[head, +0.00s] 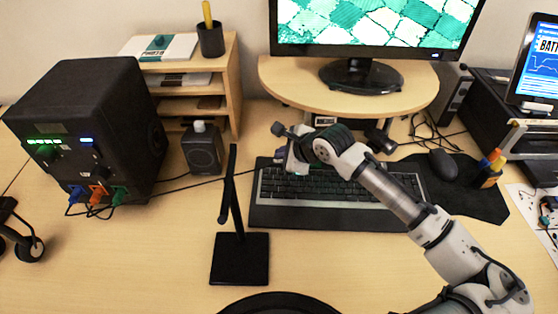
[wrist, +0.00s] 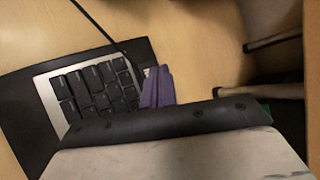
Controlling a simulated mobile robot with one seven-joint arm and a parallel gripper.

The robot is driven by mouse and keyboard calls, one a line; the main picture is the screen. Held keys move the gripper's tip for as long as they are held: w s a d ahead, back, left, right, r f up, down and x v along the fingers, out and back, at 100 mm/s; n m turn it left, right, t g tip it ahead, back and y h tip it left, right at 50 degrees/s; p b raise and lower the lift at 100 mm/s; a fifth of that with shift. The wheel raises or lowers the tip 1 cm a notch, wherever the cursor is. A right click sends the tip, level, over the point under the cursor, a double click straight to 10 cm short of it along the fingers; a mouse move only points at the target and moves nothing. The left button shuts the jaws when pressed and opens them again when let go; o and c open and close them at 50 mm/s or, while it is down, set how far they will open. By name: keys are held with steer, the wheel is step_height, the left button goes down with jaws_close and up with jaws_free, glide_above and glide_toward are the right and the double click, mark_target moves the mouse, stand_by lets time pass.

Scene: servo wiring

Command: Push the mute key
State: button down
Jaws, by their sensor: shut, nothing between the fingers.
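A black keyboard with a silver-grey rim (head: 320,188) lies on the desk mat in front of the monitor. One end of it also shows in the wrist view (wrist: 92,92), with several dark keys in rows. The key labels are too small to read, so I cannot tell which key is mute. My gripper (head: 284,160) is over the back left part of the keyboard in the head view. Its purple fingers also show in the wrist view (wrist: 158,86), shut and empty, by the keyboard's end. I cannot tell whether the fingertips touch it. My wrist hides part of the keyboard.
A small speaker (head: 203,150) and wooden shelf (head: 233,85) stand left of the keyboard. A monitor riser (head: 285,80) is behind it. A black stand (head: 240,262) is in front. A mouse (head: 443,163) lies right. Bare desk (head: 180,225) shows at left front.

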steer(key=shift+f, duration=0.15)
steer(key=shift+f, duration=0.25)
steer(key=shift+f, duration=0.35)
stand_by(0.5)
steer(key=shift+r, duration=0.1)
steer(key=shift+r+p, duration=0.6)
steer(key=shift+r, duration=0.1)
step_height(320, 180, up, 5)
steer(key=p, duration=0.4)
steer(key=shift+p, duration=0.35)
stand_by(0.7)
